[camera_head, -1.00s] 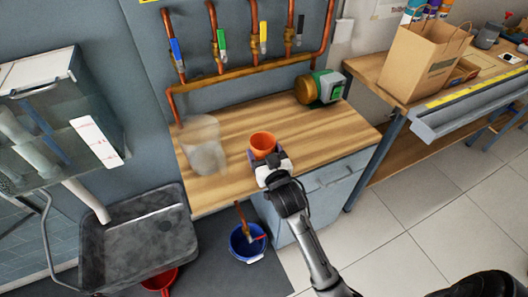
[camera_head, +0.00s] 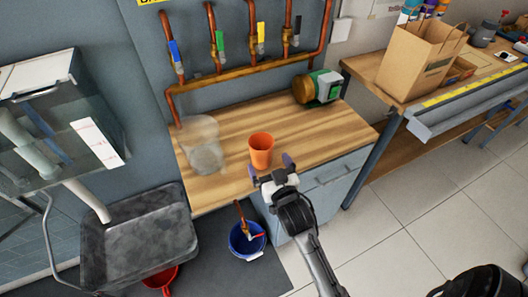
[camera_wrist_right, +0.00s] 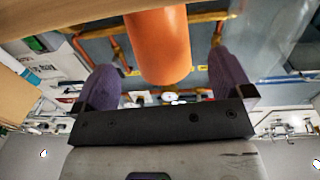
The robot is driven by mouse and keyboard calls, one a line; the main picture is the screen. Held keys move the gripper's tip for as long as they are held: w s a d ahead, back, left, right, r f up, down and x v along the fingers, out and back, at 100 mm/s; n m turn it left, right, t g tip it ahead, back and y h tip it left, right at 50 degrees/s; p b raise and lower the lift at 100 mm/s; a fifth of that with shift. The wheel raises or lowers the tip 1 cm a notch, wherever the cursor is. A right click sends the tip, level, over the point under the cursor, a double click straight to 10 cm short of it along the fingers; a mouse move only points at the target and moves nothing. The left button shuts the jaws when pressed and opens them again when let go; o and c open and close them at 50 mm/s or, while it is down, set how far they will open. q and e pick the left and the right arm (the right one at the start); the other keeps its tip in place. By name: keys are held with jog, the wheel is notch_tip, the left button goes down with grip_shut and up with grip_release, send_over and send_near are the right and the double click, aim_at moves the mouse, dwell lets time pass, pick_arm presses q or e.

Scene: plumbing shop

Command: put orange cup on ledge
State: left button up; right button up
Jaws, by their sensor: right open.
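The orange cup (camera_head: 261,155) stands upright on the wooden worktop (camera_head: 310,125), near its front edge. My right gripper (camera_head: 270,168) is at the front edge of the worktop, just in front of the cup. Its two purple fingers are spread open and empty. In the right wrist view the cup (camera_wrist_right: 158,50) shows ahead of the open fingers, and the fingers look clear of its sides. Nothing I see is labelled as a ledge; the cup rests on the worktop. My left gripper is not in view.
A transparent container (camera_head: 203,145) stands left of the cup. A green-and-brass motor (camera_head: 318,88) lies at the back right. Copper pipes (camera_head: 245,75) with coloured valve handles run behind. A blue bucket (camera_head: 247,240) is on the floor below. The worktop right of the cup is clear.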

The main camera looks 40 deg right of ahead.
jog(key=s+a+f+n+g+y, duration=0.1)
jog(key=s+a+f+g+y, duration=0.1)
jog(key=s+f, duration=0.3)
jog(key=s+a+f+n+g+y+p, duration=0.1)
jog(key=s+a+f+g, duration=0.3)
jog(key=s, duration=0.6)
jog(key=shift+a+f+n+g+y, duration=0.15)
jog(key=shift+f+n+g+y, duration=0.45)
jog(key=shift+f, duration=0.25)
jog(key=shift+o, duration=0.2)
jog(key=s+a+f+n+g+y, duration=0.2)
jog(key=s+f+g, duration=0.3)
jog(key=s, duration=0.6)
jog(key=shift+s+a+n+g, duration=0.25)
jog(key=shift+a+n+g, duration=0.05)
jog(key=shift+a+g, duration=0.3)
